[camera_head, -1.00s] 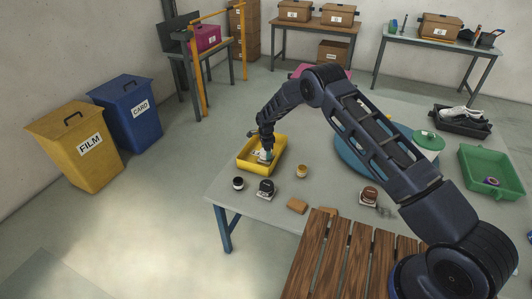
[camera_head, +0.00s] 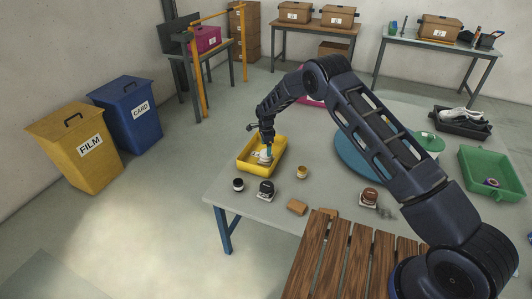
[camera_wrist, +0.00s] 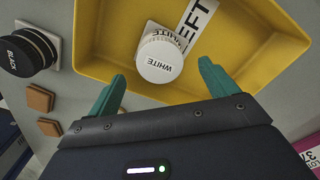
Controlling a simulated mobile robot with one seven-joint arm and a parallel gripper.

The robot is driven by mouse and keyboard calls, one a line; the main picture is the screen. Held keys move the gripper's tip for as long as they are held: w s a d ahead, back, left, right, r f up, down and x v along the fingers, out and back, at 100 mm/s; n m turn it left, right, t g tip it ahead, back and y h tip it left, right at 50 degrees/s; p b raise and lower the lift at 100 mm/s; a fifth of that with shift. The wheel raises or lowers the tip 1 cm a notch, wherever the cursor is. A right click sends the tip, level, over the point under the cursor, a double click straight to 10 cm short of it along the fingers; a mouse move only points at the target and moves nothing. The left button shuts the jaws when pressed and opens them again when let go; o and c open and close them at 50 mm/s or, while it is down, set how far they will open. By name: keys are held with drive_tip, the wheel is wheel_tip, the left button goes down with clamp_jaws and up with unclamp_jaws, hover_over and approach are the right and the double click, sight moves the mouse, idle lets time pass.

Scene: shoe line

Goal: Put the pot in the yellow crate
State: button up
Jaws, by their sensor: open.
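The yellow crate (camera_head: 276,168) stands at the left end of the table. A white pot (camera_wrist: 160,58) with WHITE on its lid is inside the crate, which fills the upper part of the wrist view; the pot also shows in the head view (camera_head: 265,158). A white strip reading LEFT lies beside it on the crate floor. My gripper (camera_wrist: 163,88) is open, with its teal fingers apart and nothing between them. It is above the crate near the pot, and also shows in the head view (camera_head: 268,147).
A tan block (camera_head: 297,207) lies in front. A blue disc (camera_head: 350,155) and a green tray (camera_head: 490,160) are to the right.

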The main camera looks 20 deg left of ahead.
wheel_tip(320, 180, up, 7)
idle(0.3)
drive_tip(key=shift+r, duration=0.1)
